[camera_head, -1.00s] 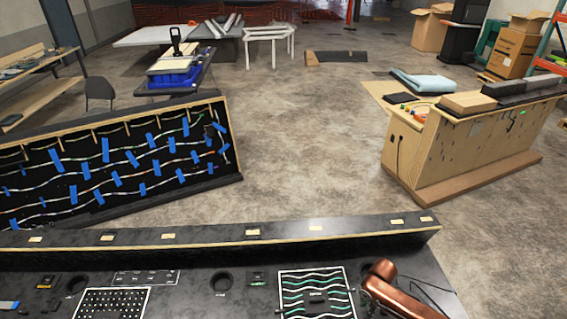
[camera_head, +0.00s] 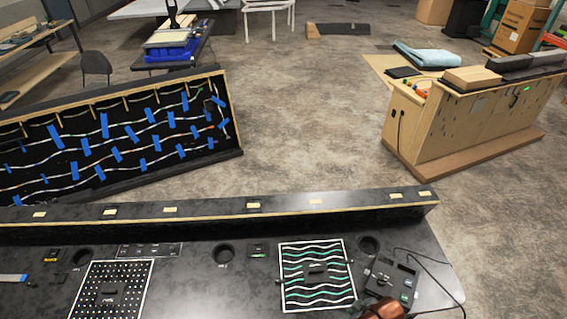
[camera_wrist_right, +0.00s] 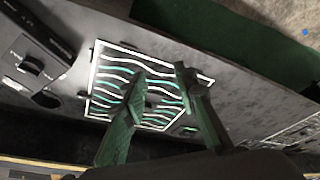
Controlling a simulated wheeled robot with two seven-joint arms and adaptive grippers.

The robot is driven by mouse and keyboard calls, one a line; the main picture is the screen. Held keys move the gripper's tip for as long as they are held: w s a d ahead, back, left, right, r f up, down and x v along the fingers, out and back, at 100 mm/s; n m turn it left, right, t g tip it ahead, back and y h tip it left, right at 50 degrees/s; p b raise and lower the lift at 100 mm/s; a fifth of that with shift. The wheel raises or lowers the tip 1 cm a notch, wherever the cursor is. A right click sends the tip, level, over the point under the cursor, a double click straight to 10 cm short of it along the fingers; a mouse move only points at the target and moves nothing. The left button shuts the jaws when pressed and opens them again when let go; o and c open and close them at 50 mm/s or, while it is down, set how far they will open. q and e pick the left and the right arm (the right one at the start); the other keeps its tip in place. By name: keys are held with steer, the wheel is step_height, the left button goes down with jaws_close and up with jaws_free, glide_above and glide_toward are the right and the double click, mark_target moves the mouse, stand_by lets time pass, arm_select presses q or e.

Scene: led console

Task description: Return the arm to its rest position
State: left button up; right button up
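My right gripper (camera_wrist_right: 160,78) shows in the right wrist view with its two greenish fingers spread apart and nothing between them. The fingers appear in front of the wavy-line panel (camera_wrist_right: 112,62). In the head view, only a copper-coloured part of my right arm (camera_head: 386,309) shows at the bottom edge, right of centre. The wavy-line panel (camera_head: 295,295) lies on the black console (camera_head: 205,285) with white and green wavy strips. My left gripper is out of view.
A dotted panel (camera_head: 90,297) lies on the console's left part. A black control box (camera_head: 391,277) with a cable sits at the right, close to my arm. A raised ledge (camera_head: 350,203) runs along the console's back.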

steer(key=s+d+r+m+h, duration=0.35)
steer(key=s+d+m, duration=0.55)
steer(key=s+d, duration=0.35)
step_height(320, 180, down, 37)
steer(key=s+a+n+b, duration=0.1)
steer(key=b, duration=0.7)
steer(key=s+f+g+b, duration=0.1)
steer(key=s+f+b, duration=0.2)
steer(key=s+f, duration=0.7)
steer(key=s+f+g+y+b, duration=0.1)
steer(key=s+f+b, duration=0.2)
steer(key=s+f, duration=0.7)
step_height(320, 180, down, 4)
steer(key=shift+f+n+b, duration=0.2)
steer(key=shift+n+b, duration=0.1)
steer(key=shift+a, duration=0.1)
